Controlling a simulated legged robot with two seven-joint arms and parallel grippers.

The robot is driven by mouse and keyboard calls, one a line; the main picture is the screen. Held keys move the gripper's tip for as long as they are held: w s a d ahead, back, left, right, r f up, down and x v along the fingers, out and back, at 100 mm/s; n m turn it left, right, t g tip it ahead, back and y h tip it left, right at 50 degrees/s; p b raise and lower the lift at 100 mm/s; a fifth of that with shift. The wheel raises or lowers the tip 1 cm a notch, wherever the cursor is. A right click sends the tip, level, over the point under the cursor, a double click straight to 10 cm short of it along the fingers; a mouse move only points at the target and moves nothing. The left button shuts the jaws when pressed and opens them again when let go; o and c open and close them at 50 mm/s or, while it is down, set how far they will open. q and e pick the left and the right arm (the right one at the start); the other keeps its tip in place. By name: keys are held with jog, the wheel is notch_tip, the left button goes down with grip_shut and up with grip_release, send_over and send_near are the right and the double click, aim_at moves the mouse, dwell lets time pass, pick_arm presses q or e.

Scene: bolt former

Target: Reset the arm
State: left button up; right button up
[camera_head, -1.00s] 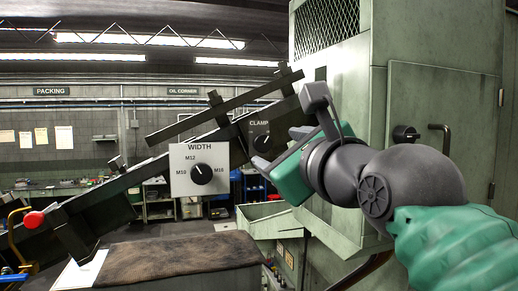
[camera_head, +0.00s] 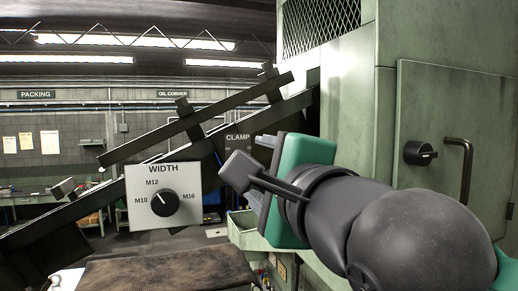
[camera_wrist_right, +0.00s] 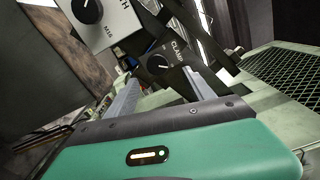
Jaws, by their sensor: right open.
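My right gripper (camera_head: 258,165) is at the middle right of the head view, in front of the machine and right of the WIDTH panel (camera_head: 180,184). In the right wrist view its two grey fingers (camera_wrist_right: 165,92) stand apart with nothing between them. The WIDTH panel has a black knob (camera_head: 163,204) with its mark toward the upper left. The CLAMP panel (camera_head: 237,138) is mostly hidden by my gripper in the head view. In the wrist view the CLAMP knob (camera_wrist_right: 158,62) shows beyond the fingers, apart from them. My left gripper is out of view.
A dark sloped rail (camera_head: 90,205) runs up to the green machine cabinet (camera_head: 440,110), which has a handle (camera_head: 462,165) and a black switch (camera_head: 420,153). A green chute (camera_head: 243,232) lies below my gripper. A brown mat (camera_head: 170,272) covers the surface at the lower left.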

jog(key=w+a+n+p, duration=0.1)
jog(key=w, duration=0.1)
jog(key=w+a+n+p, duration=0.1)
jog(key=w+a, duration=0.1)
jog(key=shift+a+n, duration=0.25)
jog(key=shift+n, duration=0.05)
jog(key=shift+s+d, duration=0.1)
jog(key=shift+d, duration=0.35)
jog(key=shift+c, duration=0.5)
jog(key=shift+d, duration=0.3)
jog(key=c, duration=0.5)
jog(key=shift+c, duration=1.2)
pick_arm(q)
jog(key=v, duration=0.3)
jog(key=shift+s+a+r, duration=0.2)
pick_arm(e)
jog(key=shift+a, duration=0.1)
grip_shut()
